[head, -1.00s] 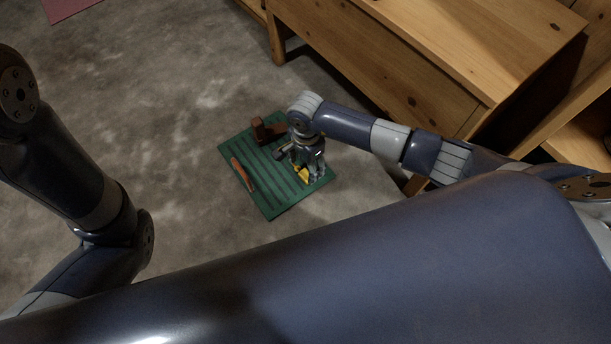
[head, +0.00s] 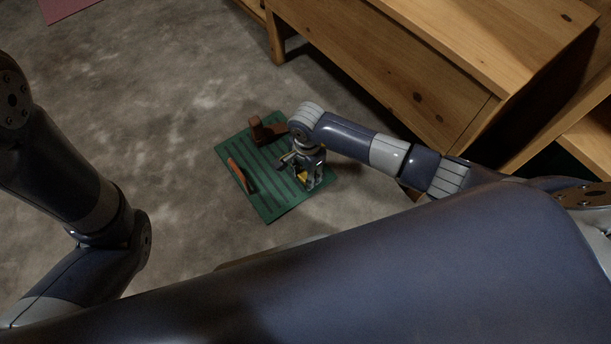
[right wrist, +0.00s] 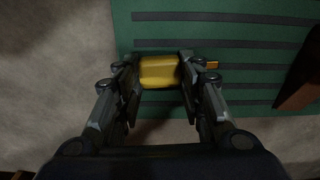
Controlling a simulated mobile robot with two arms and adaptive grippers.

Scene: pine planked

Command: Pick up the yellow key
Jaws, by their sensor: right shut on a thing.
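The yellow key (right wrist: 159,71) is between the fingers of my right gripper in the right wrist view, and its broad end fills the gap. A small yellow-orange part (right wrist: 212,65) shows just right of the right finger. In the head view the key (head: 302,176) is mostly hidden behind my right gripper (head: 304,179), which is shut on it over the green striped mat (head: 279,205). I cannot tell whether the key is clear of the mat. My left arm is at the left of the head view, but its gripper is out of the picture.
An orange-handled tool (head: 241,174) lies on the mat's left part. A brown wooden block-like object (head: 267,131) is at its far edge. A pine cabinet (head: 385,70) stands behind to the right. Grey floor to the left is clear, with a pink mat (head: 62,8) far off.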

